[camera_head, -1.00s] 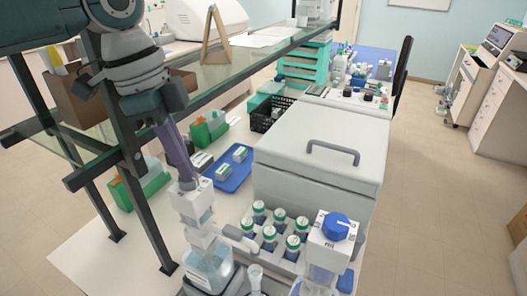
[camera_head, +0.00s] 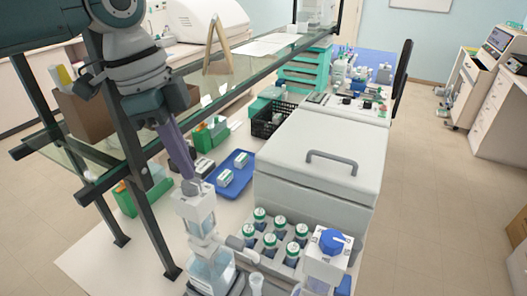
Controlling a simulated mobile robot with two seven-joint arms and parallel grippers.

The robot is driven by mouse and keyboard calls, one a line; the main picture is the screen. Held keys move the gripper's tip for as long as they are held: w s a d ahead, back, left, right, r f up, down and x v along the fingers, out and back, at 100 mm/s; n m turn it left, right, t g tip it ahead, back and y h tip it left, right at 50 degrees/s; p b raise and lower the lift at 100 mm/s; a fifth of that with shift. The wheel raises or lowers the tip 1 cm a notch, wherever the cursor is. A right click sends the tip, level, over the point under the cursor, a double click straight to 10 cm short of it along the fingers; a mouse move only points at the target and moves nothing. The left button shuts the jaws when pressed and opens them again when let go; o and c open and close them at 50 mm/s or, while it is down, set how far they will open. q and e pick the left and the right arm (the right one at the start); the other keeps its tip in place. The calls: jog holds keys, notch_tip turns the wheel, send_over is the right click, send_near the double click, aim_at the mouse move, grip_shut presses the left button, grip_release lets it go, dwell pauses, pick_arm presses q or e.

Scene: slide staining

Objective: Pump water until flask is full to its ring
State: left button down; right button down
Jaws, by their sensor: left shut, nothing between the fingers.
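A bottle-top pump (camera_head: 194,210) with a white head stands at the lower middle, on a clear bottle (camera_head: 212,268) with pale liquid. My left gripper (camera_head: 190,185) is shut and empty, its fingertips pointing down at the top of the pump. They look to be touching it, but the contact is not clear. A spout (camera_head: 240,243) reaches right from the pump. Below it is a narrow pale neck (camera_head: 256,284), probably the flask's. The rest of it is cut off by the lower edge, so its ring and water level are hidden. My right gripper is not in view.
A second dispenser with a blue knob (camera_head: 332,241) stands at right. Several green-capped bottles (camera_head: 270,240) sit between. A grey-lidded box (camera_head: 320,155), blue tray (camera_head: 236,173) and black basket (camera_head: 267,123) lie behind. A glass shelf (camera_head: 235,68) on dark posts is close to my left arm.

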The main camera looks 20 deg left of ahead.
aim_at(187, 183)
pick_arm(q)
jog(key=shift+f, duration=0.1)
dwell(0.3)
jog(key=shift+f+b, duration=1.9)
jog(key=shift+f, duration=0.95)
jog(key=shift+a, duration=0.1)
jog(key=shift+p, duration=0.3)
notch_tip(187, 183, up, 6)
jog(key=p, duration=0.5)
jog(key=shift+f, duration=0.1)
